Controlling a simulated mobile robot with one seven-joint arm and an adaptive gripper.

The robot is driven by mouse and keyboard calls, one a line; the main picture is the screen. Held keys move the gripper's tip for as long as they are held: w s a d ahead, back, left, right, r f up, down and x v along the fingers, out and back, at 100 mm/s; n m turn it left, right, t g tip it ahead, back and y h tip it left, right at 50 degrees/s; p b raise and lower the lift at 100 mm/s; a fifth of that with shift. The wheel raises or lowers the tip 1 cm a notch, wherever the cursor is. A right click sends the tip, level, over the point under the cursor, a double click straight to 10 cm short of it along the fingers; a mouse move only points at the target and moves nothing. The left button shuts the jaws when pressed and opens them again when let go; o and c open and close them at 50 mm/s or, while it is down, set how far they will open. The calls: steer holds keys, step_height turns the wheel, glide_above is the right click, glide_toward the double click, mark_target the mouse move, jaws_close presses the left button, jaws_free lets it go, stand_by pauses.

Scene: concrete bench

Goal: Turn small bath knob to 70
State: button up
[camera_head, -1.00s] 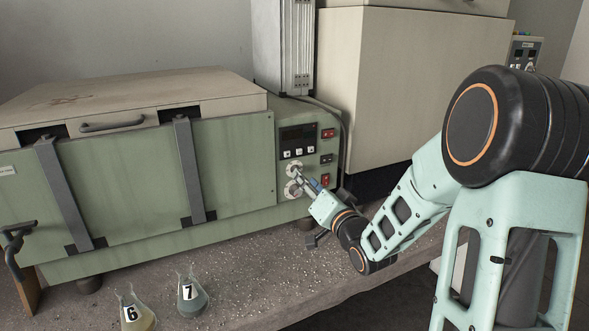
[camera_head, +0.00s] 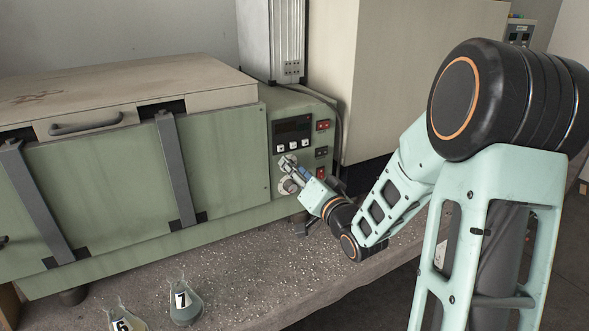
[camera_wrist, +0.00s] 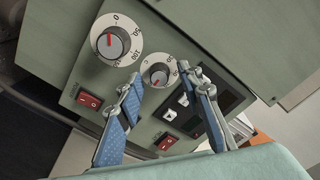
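The small bath knob (camera_wrist: 157,75) is a grey knob with a red pointer mark on a white numbered dial. I cannot read its exact setting. My gripper (camera_wrist: 160,76) is open, with one blue-grey finger on each side of this knob in the wrist view. I cannot tell whether either finger touches it. In the head view my gripper (camera_head: 291,166) is at the control panel and largely hides the small knob. The larger knob (camera_wrist: 110,43), with a red pointer and a bigger dial, sits beside the small one in the wrist view and lower on the panel in the head view (camera_head: 288,187).
The green bath (camera_head: 110,180) carries a display (camera_head: 292,131), buttons and red switches (camera_head: 323,125) near the knobs. Flasks 7 (camera_head: 185,302) and 6 (camera_head: 122,322) stand on the concrete bench in front. A large beige cabinet (camera_head: 410,80) stands behind to the right.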

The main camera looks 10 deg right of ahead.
jaws_close()
steer(key=shift+b, duration=0.3)
steer(key=shift+n+y+b, duration=0.4)
steer(key=shift+n+b, duration=5.6)
steer(key=shift+b, duration=0.55)
jaws_free()
